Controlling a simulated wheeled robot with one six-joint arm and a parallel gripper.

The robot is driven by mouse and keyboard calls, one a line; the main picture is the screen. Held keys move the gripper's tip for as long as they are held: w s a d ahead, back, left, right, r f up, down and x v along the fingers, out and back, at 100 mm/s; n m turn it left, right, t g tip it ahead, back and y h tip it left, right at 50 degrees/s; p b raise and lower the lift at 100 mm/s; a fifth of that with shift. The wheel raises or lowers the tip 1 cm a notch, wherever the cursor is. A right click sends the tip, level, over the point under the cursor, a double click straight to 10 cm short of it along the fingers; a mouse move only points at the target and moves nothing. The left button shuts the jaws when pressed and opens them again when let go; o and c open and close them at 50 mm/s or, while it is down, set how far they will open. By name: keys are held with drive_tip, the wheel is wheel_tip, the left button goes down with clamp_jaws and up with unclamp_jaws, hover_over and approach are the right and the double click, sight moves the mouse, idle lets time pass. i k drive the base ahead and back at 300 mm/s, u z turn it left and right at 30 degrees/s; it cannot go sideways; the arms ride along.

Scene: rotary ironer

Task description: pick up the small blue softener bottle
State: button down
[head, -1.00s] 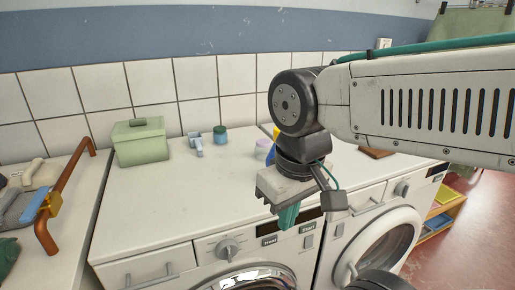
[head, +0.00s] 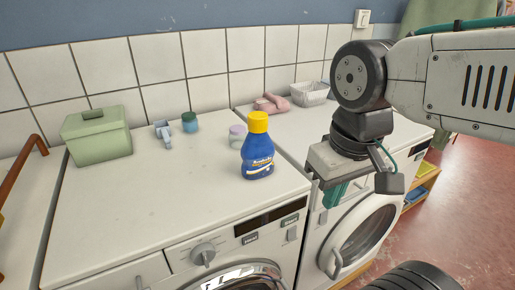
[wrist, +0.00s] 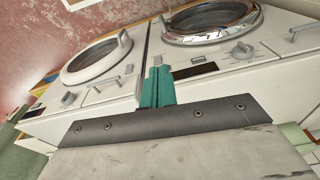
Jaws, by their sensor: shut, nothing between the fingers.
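The small blue softener bottle (head: 257,150) with a yellow cap stands upright on the white machine top in the head view, near its right front part. My gripper (head: 335,196) hangs to the right of the bottle and apart from it, in front of the machines. Its teal fingers are together and hold nothing. In the wrist view the shut fingers (wrist: 157,82) point at the fronts of the machines, and the bottle does not show there.
A green lidded box (head: 97,136), a grey-blue item (head: 163,134), a teal-lidded jar (head: 189,122) and a lilac-lidded jar (head: 237,135) stand behind and left of the bottle. A pink item (head: 271,103) and white basket (head: 312,93) sit at the back right. The front left top is clear.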

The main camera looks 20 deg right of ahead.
sight(258, 150)
drive_tip(key=u, duration=1.85)
drive_tip(key=k, duration=1.2)
drive_tip(key=z, duration=2.1)
drive_tip(key=i, duration=0.5)
drive_tip(key=z, duration=0.05)
